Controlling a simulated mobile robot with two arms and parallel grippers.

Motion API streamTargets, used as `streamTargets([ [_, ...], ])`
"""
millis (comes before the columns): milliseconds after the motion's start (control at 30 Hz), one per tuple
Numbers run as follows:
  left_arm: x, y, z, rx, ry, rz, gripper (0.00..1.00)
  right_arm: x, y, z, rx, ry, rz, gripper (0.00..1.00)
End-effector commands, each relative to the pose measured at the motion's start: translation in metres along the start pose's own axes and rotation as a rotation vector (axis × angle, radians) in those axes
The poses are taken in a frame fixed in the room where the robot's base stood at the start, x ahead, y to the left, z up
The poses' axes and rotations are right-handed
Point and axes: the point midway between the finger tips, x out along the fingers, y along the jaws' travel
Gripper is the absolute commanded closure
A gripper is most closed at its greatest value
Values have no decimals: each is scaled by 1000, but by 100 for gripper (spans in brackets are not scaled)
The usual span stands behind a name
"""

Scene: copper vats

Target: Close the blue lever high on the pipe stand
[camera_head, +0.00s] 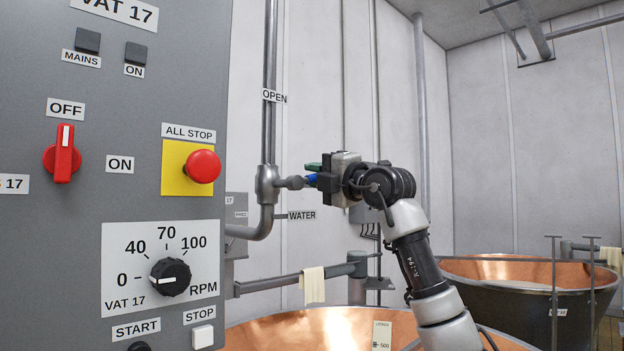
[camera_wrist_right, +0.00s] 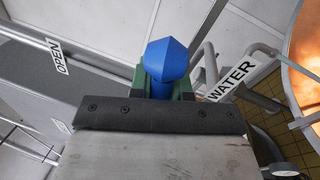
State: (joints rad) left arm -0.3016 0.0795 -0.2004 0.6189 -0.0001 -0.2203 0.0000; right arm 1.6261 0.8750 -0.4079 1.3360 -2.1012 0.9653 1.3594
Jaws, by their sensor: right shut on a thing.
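The blue lever (camera_head: 311,179) sits on the grey valve (camera_head: 267,185) of the vertical pipe stand. Its stem points right from the valve, roughly level, between the OPEN label (camera_head: 274,96) above and the WATER label (camera_head: 301,216) below. My right gripper (camera_head: 314,176) reaches it from the right and is shut on it. In the right wrist view the blue faceted knob (camera_wrist_right: 167,62) stands between the green fingers, with its end showing beyond them. The fingers hide part of the lever. My left gripper is in neither view.
A grey VAT 17 control panel (camera_head: 130,90) with switches and a red all-stop button (camera_head: 203,166) fills the left. A copper vat (camera_head: 290,335) lies below my right arm. A rail with a cloth (camera_head: 313,285) runs under the valve. Another vat (camera_head: 520,270) stands at right.

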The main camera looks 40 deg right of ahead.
Motion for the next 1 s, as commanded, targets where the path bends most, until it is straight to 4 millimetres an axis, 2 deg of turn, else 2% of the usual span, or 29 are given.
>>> streamTargets([
  [33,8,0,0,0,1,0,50,-1,-7,0,34,-8,-1,100],
  [333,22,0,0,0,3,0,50,-3,-17,-1,186,-38,-3,100],
  [1000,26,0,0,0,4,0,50,-3,-21,-2,245,-48,-9,100],
])
